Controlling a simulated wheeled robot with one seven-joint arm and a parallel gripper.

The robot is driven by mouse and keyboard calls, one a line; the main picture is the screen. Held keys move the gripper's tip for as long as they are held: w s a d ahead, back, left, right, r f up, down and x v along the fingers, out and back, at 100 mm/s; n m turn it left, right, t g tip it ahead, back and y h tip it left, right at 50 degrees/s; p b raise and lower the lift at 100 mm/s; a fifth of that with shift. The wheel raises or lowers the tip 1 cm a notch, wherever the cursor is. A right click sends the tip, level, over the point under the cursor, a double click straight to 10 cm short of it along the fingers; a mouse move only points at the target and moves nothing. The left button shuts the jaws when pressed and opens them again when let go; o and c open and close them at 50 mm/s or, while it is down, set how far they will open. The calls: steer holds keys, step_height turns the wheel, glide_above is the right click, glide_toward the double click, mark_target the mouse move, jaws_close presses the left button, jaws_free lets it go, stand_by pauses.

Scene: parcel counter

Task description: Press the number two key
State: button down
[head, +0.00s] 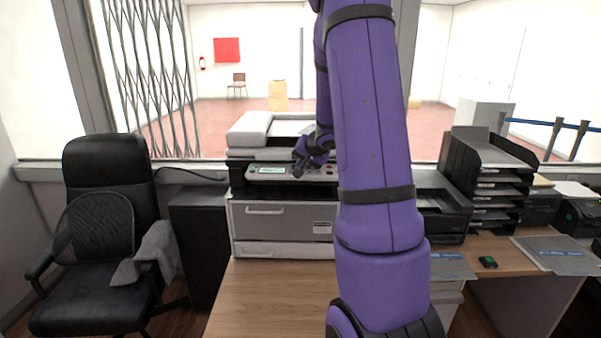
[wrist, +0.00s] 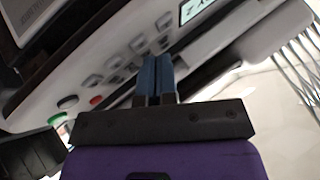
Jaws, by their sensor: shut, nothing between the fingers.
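The copier (head: 275,210) stands against the window ledge with a light control panel (head: 252,176) on its front edge. The wrist view shows the panel up close, tilted, with a lit display (wrist: 196,10) and several small grey keys (wrist: 115,62). The number two key cannot be told apart, because no key labels are legible. My gripper (head: 299,174) is at the panel, to the right of the display in the head view. In the wrist view its blue fingers (wrist: 155,60) are shut together and empty, with tips over the keys. They cover part of the keypad; contact cannot be told.
A black paper tray rack (head: 485,185) and a small printer (head: 442,212) stand to the right. A black chair (head: 105,180) is at left. The wooden counter in front (head: 270,295) is clear.

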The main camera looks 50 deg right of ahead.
steer(key=shift+r, duration=0.25)
steer(key=shift+r, duration=3)
